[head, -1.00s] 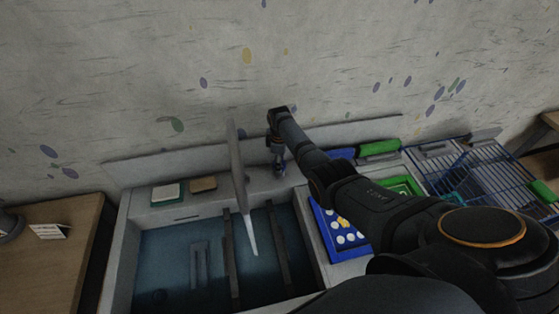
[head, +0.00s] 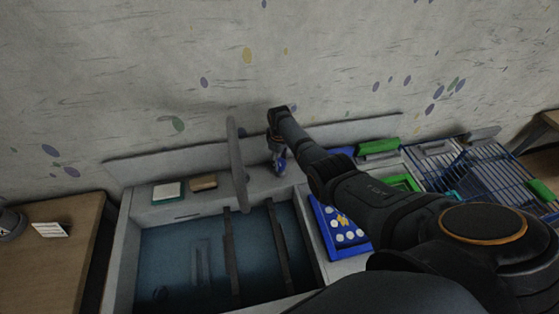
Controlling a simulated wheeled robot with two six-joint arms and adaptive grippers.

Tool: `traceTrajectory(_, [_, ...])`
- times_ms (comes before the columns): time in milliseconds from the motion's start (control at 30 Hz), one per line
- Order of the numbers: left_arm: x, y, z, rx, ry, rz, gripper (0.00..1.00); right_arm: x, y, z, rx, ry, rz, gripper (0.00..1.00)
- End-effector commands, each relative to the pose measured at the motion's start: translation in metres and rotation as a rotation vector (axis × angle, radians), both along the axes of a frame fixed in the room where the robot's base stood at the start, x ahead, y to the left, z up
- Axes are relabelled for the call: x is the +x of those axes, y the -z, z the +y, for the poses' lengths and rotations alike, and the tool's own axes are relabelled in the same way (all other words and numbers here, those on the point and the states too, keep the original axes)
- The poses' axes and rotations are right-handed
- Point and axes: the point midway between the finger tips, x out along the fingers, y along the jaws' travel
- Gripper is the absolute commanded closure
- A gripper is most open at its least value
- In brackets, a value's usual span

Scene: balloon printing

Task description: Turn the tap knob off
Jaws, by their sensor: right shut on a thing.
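The grey tap (head: 238,165) stands at the back edge of the sink, its spout over the basin (head: 185,255). No water stream shows below the spout. My right arm reaches in from the right, and my right gripper (head: 279,162) points down just right of the tap. It is shut on a small blue part, which appears to be the tap knob (head: 281,167). The fingers and wrist hide most of the knob, so its exact angle is hard to see. My left gripper is not in view.
A pale sponge (head: 167,191) and a brown block (head: 203,183) lie on the ledge left of the tap. A blue tray with white round pieces (head: 325,226), a green brush (head: 379,147) and a blue wire rack (head: 470,170) are on the right.

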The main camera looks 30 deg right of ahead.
Motion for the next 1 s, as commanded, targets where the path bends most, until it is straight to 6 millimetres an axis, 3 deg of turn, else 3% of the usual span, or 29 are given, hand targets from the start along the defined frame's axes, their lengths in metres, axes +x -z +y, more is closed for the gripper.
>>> traceTrajectory(233, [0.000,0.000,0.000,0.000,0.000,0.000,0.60,0.001,-0.001,-0.001,0.000,0.002,-0.001,0.83])
traceTrajectory(267, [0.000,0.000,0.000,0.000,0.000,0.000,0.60,0.001,-0.001,-0.001,0.000,0.003,-0.001,0.48])
traceTrajectory(400, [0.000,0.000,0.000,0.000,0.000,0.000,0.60,0.000,-0.001,0.000,0.000,0.002,-0.001,0.29])
traceTrajectory(767, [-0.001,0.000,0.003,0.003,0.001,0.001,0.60,0.000,-0.003,0.000,0.000,0.000,-0.001,0.28])
traceTrajectory(933, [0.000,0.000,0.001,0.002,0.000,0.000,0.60,0.001,-0.024,0.000,0.000,0.000,-0.004,0.28])
traceTrajectory(1000, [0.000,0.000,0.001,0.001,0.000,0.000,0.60,0.002,-0.043,0.000,0.000,0.000,-0.007,0.28])
